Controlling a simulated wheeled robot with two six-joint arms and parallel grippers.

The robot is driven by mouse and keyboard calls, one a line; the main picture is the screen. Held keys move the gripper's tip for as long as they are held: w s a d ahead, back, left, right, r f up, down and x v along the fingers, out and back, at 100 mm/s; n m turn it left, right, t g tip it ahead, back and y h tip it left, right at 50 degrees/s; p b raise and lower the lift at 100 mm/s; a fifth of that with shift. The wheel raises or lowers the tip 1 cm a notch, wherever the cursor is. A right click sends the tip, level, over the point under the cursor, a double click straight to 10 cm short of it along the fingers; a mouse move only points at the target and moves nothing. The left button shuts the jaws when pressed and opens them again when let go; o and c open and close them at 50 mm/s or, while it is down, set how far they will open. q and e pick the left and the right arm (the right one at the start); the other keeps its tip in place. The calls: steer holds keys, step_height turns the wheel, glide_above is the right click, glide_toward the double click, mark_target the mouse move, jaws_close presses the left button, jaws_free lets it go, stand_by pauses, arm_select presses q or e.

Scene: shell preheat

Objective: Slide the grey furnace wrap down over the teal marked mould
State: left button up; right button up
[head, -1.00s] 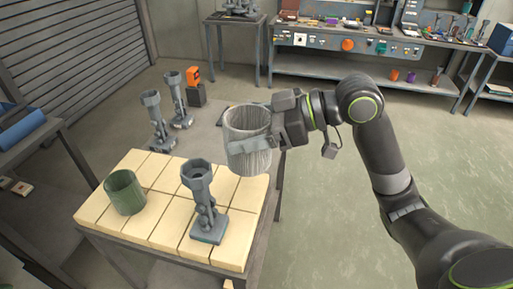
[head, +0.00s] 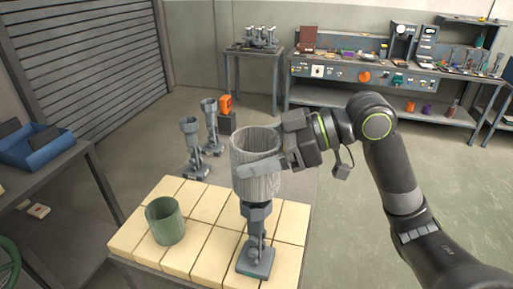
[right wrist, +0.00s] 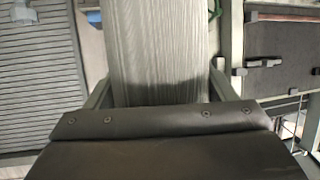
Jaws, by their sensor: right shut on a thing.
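The grey furnace wrap (head: 254,150) is an upright, open-topped, streaked cylinder. My right gripper (head: 262,166) is shut on it from the right, one finger across its near side. In the right wrist view the wrap (right wrist: 157,50) stands between the two fingers. The mould with a teal-tinted base (head: 256,262) stands upright on the cream tiles, directly below the wrap in the head view. The wrap's lower edge meets or hides the top of the mould's cup; I cannot tell whether the cup is inside it. My left gripper is not in view.
A green cylinder (head: 165,222) stands on the tiled table (head: 205,235), left of the mould. Two similar grey moulds (head: 191,148) (head: 210,122) stand behind, near an orange and black device (head: 226,112). A blue tray (head: 35,147) lies on the left bench.

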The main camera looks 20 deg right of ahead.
mark_target(265, 235)
step_height(265, 235, down, 6)
steer(key=b, duration=0.4)
steer(key=shift+a+f+b, duration=0.1)
steer(key=shift+f+b, duration=0.1)
steer(key=shift+b, duration=0.1)
step_height(265, 235, down, 3)
steer(key=shift+r+b, duration=0.15)
steer(key=shift+b, duration=0.85)
arm_select(q)
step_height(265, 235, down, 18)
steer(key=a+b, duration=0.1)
steer(key=b, duration=1)
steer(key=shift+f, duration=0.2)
arm_select(e)
steer(key=shift+f, duration=7.5)
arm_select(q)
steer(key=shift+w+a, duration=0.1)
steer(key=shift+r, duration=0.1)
arm_select(e)
steer(key=o, duration=1)
